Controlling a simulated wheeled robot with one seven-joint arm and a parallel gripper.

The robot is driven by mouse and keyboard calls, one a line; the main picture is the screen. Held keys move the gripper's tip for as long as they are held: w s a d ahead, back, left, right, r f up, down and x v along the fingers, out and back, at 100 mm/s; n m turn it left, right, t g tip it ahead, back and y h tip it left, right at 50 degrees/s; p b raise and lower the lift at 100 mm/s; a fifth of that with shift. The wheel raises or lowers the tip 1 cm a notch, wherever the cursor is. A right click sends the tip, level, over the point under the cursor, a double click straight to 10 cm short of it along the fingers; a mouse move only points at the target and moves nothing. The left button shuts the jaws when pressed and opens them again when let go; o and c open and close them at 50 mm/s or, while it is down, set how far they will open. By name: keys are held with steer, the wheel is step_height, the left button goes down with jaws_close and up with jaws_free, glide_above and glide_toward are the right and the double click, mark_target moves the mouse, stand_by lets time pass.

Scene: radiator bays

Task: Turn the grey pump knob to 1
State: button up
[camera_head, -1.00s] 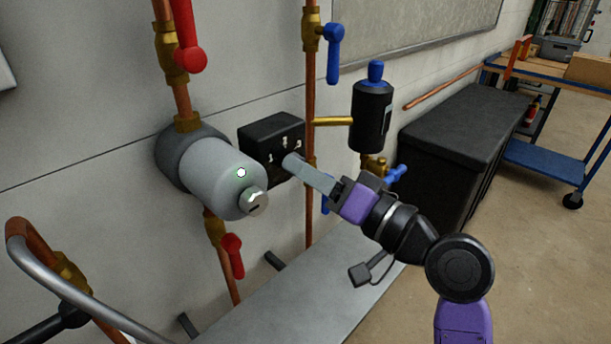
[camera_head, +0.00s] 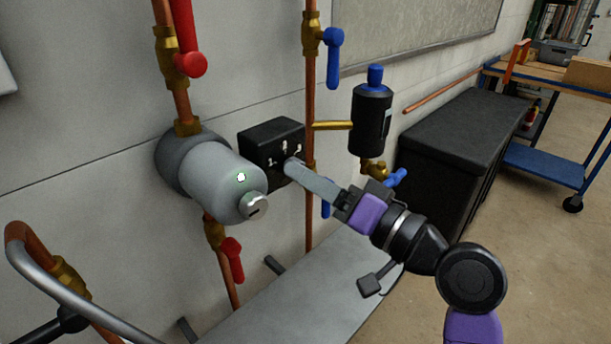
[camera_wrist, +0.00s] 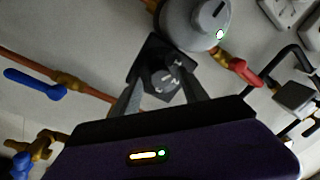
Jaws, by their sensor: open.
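The grey pump (camera_head: 205,178) juts from the wall on a copper pipe, with a small green-white light and a silver round cap (camera_head: 254,207) bearing a dark slot. Beside it is a black box (camera_head: 268,138) with white marks. In the wrist view a dark grey round knob (camera_wrist: 163,84) shows on the box's face, with pale marks around it; its setting is too small to read. My gripper (camera_head: 296,170) is open at the box's front. In the wrist view its fingers (camera_wrist: 160,68) stand on either side of the knob; contact cannot be told.
Red valve handles (camera_head: 232,262) and blue valve handles (camera_head: 334,50) stick out on nearby pipes. A black cylinder (camera_head: 371,118) hangs at the right. A grey ledge (camera_head: 290,300) lies below. Free floor (camera_head: 430,290) shows right of it.

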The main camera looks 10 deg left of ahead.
steer(key=v, duration=0.6)
steer(key=shift+s+d, duration=0.2)
